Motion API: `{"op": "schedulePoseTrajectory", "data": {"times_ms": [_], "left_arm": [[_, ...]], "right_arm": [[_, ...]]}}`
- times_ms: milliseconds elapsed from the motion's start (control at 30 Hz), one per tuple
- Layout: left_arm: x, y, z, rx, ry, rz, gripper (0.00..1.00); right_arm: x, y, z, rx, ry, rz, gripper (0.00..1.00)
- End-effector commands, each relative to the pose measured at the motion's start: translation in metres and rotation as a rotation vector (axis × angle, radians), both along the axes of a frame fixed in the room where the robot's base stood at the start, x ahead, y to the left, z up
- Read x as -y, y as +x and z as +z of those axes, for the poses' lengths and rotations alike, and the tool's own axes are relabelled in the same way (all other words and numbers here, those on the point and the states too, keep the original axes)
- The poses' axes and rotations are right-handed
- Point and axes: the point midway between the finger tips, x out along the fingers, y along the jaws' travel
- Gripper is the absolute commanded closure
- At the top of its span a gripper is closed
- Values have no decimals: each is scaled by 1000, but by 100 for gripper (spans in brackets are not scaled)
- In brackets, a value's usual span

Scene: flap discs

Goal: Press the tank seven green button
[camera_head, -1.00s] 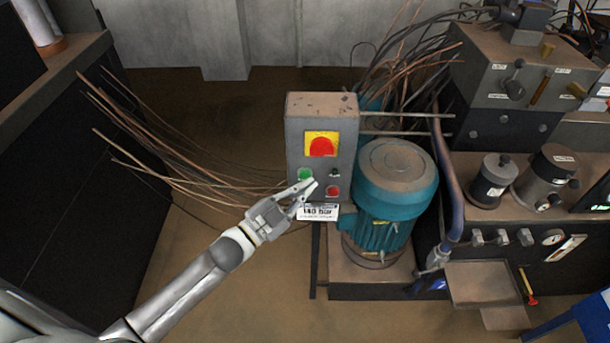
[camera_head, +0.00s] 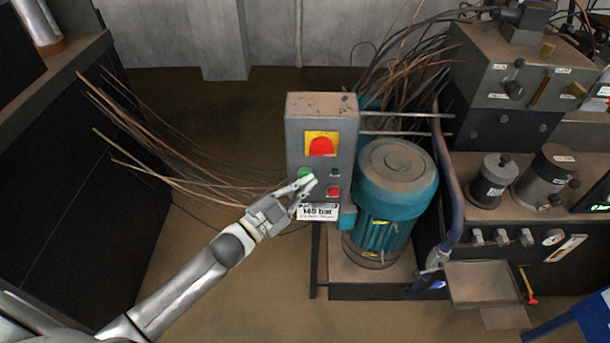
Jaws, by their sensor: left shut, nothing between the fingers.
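A grey control box (camera_head: 299,130) stands upright left of the teal motor. Its face has a green button (camera_head: 304,173) at left, a red button (camera_head: 332,192) at lower right, a small dark button (camera_head: 334,173) above that, and a large red knob (camera_head: 321,147) on a yellow plate. A white label (camera_head: 317,212) reading "140 bar" sits below. My left gripper (camera_head: 306,187) is shut and empty. Its fingertips are just below the green button and overlap its lower edge in the picture; I cannot tell whether they touch it. My right gripper is not in view.
The teal motor (camera_head: 397,190) stands right of the box. Thin copper rods (camera_head: 150,165) stick out from the left. A bench with grey machine parts (camera_head: 525,80) fills the right. Bare floor (camera_head: 215,100) lies behind the arm.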

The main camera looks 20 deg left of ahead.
Motion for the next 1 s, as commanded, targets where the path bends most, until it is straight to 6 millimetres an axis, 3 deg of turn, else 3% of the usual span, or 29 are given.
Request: {"op": "schedulePoseTrajectory", "data": {"times_ms": [1000], "left_arm": [[-2,9,-1,-1,1,0,100]], "right_arm": [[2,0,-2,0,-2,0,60]]}}
